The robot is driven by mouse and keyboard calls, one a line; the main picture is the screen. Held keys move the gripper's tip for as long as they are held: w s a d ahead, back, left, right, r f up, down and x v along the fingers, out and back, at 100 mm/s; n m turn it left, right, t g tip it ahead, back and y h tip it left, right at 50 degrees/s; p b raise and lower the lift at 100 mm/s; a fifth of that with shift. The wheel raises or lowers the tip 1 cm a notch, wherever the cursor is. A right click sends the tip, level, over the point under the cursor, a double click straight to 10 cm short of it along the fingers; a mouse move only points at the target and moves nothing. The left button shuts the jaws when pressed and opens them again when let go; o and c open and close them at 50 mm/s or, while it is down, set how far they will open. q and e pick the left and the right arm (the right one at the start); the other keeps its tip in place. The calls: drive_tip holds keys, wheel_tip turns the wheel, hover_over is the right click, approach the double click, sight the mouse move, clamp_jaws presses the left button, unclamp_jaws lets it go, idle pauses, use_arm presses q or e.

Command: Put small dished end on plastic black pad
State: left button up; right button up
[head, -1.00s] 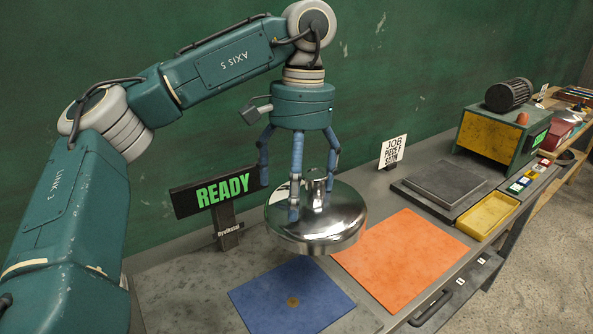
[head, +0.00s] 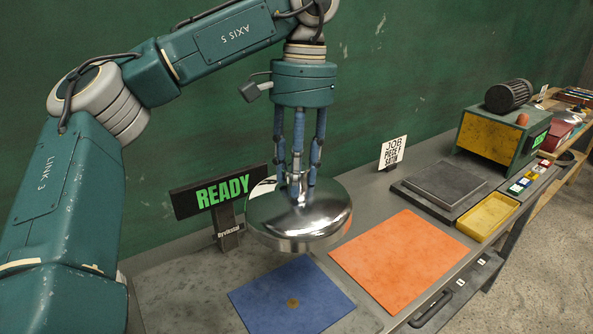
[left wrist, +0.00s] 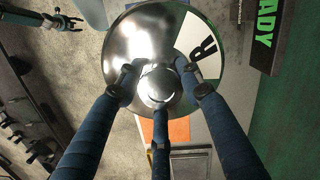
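The small dished end is a shiny round metal dome (head: 305,220) with a knob on top. It hangs above the bench, behind the blue mat. My left gripper (head: 298,190) has its three blue fingers closed around the knob. The left wrist view shows the fingers (left wrist: 155,88) meeting at the knob, over the dome (left wrist: 130,60). The black pad (head: 447,182) lies flat and empty at the back right, well right of the dome. A teal gripper, apparently my right one (left wrist: 64,21), shows small at the upper left of the wrist view; its finger state is unclear.
A READY sign (head: 222,193) stands close left of the dome. A job card (head: 393,152), yellow tray (head: 488,215) and motor box (head: 490,138) stand around the pad.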

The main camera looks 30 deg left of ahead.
sight(311, 226)
use_arm(q)
drive_tip(key=shift+r, duration=0.2)
clamp_jaws()
drive_tip(key=d+f, duration=0.1)
drive_tip(key=f, duration=0.2)
drive_tip(key=s+d+f, duration=0.1)
drive_tip(key=d+f, duration=0.1)
drive_tip(key=f, duration=0.1)
drive_tip(key=d+f, duration=0.1)
drive_tip(key=f, duration=0.2)
drive_tip(key=shift+s+d+f, duration=0.15)
drive_tip(key=shift+s, duration=0.25)
drive_tip(key=s+d+f, duration=0.4)
drive_tip(key=d+f, duration=0.1)
drive_tip(key=f, duration=0.3)
drive_tip(key=shift+s+d, duration=0.25)
drive_tip(key=shift+s, duration=0.15)
